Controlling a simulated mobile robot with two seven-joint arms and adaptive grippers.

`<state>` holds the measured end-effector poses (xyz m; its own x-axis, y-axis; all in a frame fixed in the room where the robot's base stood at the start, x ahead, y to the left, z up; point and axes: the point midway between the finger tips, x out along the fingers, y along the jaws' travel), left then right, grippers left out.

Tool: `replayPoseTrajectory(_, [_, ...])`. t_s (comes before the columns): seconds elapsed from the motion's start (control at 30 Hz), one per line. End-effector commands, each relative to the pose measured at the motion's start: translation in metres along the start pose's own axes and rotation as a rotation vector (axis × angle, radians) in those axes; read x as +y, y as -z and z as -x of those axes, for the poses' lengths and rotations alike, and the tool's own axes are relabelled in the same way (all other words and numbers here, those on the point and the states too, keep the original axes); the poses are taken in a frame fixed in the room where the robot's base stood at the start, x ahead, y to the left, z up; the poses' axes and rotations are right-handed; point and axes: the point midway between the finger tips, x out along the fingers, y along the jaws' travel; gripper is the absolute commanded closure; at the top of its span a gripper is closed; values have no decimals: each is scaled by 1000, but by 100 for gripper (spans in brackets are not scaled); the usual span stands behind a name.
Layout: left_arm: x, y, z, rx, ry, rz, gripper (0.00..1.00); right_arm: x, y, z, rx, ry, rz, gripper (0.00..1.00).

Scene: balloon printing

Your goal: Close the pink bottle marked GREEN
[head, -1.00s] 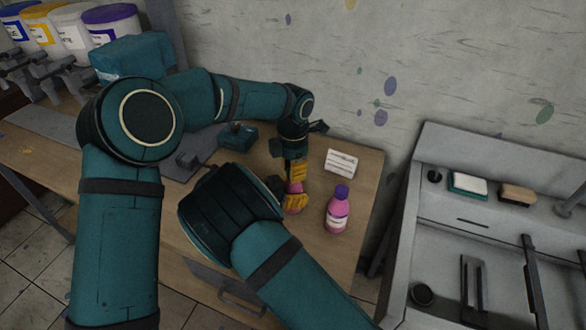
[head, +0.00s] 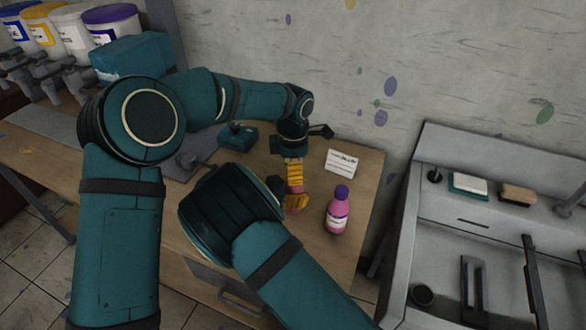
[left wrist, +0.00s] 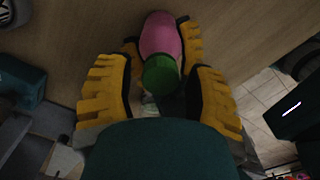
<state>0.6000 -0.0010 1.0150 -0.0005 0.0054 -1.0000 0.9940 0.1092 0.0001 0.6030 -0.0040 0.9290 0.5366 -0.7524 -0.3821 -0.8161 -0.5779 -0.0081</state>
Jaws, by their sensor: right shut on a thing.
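A pink bottle with a green cap (left wrist: 163,74) shows in the left wrist view, its pink body (left wrist: 160,35) beyond the cap. The cap sits at the bottle's neck end; I cannot tell how tightly it is seated. My right gripper (head: 297,203) is shut on this bottle, its yellow fingers on both sides of the body in the left wrist view. My left gripper (head: 293,172) points down above it. Its fingers (left wrist: 160,80) stand apart on either side of the green cap, with a gap showing. In the head view the fingers hide most of this bottle.
A second pink bottle with a purple cap (head: 337,210) stands upright just right of my grippers. A dark teal device (head: 238,136) is on the wooden table (head: 362,185) to the left. A grey sink unit (head: 440,210) is at the right.

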Motion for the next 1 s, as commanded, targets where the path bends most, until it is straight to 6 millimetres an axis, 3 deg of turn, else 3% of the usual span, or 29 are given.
replayPoseTrajectory(0.4, [0, 0, 41, 0, -3, 1, 47, 0, 0, 0, 0, 1, 0, 100])
replayPoseTrajectory(0.7, [0, 0, 45, 0, 1, 0, 47, 0, 0, 0, 0, 1, 0, 100])
replayPoseTrajectory(0.73, [0, 0, 45, 0, 0, 0, 40, 0, 0, 0, 0, 1, 0, 100])
replayPoseTrajectory(0.77, [0, 0, 46, 0, 0, -3, 40, 0, 0, 0, 0, 1, 0, 100])
replayPoseTrajectory(1.0, [0, 0, 79, 0, -1, -101, 40, 0, 0, 0, 0, 1, 0, 100])
